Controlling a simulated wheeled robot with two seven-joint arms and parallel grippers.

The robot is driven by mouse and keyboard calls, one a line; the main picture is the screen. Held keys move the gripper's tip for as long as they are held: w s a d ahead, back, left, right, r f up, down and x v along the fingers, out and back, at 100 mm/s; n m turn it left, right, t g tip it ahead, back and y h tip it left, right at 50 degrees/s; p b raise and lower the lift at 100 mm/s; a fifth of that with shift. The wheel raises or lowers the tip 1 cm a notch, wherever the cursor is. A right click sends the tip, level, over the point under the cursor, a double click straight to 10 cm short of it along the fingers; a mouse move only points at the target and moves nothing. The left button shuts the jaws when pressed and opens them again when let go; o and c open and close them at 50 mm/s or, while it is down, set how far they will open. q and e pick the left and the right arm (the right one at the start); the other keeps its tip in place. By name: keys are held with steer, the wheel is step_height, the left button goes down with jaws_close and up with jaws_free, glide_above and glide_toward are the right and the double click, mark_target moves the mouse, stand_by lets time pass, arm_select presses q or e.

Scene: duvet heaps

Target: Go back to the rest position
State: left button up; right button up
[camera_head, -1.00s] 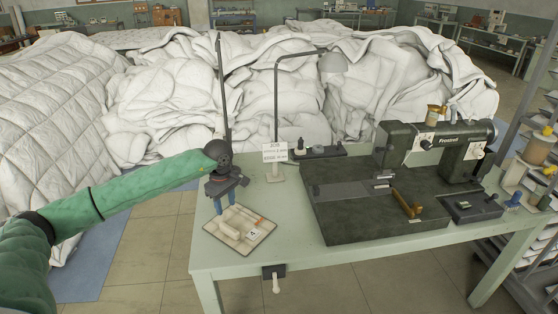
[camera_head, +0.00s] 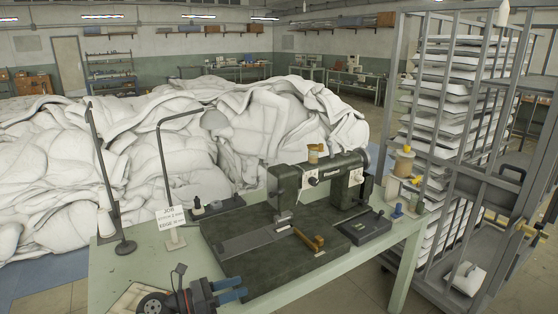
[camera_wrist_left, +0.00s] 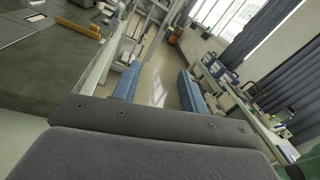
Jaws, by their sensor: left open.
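My left gripper (camera_head: 243,288) is low in the head view, at the front of the green sewing table (camera_head: 115,268). Its blue fingers point right, near the front left of the sewing machine's dark bed (camera_head: 262,262). I cannot tell its exact height over the table. In the left wrist view the gripper (camera_wrist_left: 158,84) is open, with the two blue fingers wide apart and nothing between them. Floor and a far bench show beyond. My right gripper is in neither view.
A job sign (camera_head: 170,222), a black stand (camera_head: 124,247) and a partly hidden mat (camera_head: 128,298) are on the left. White duvet heaps (camera_head: 270,125) lie behind. A tall rack (camera_head: 446,150) stands at the right.

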arm_select(q)
steer(key=a+r+n+t+y, duration=0.15)
steer(key=n+t+y, duration=0.35)
steer(key=n, duration=0.5)
steer(key=a+n+t+y, duration=0.3)
steer(key=n+t, duration=0.4)
steer(key=n, duration=0.4)
steer(key=s+a+f+n+g+y, duration=0.4)
steer(key=s+a+f+n+y, duration=0.4)
steer(key=n, duration=0.5)
steer(key=s+d+f+n+g, duration=0.1)
steer(key=s+f+n+g, duration=0.5)
steer(key=s, duration=0.5)
steer(key=s+d+f+n+g, duration=0.2)
steer(key=s+f+n+g, duration=0.2)
steer(key=s+f+g, duration=0.5)
steer(key=s+d+f, duration=0.1)
steer(key=s+f, duration=0.1)
steer(key=f, duration=1.1)
steer(key=s+d+f, duration=0.1)
steer(key=s+f, duration=0.1)
steer(key=f, duration=1.1)
steer(key=s+d+f+t, duration=0.1)
steer(key=s+f, duration=0.2)
steer(key=f, duration=0.9)
steer(key=shift+d+f, duration=0.15)
steer(key=shift+f, duration=0.25)
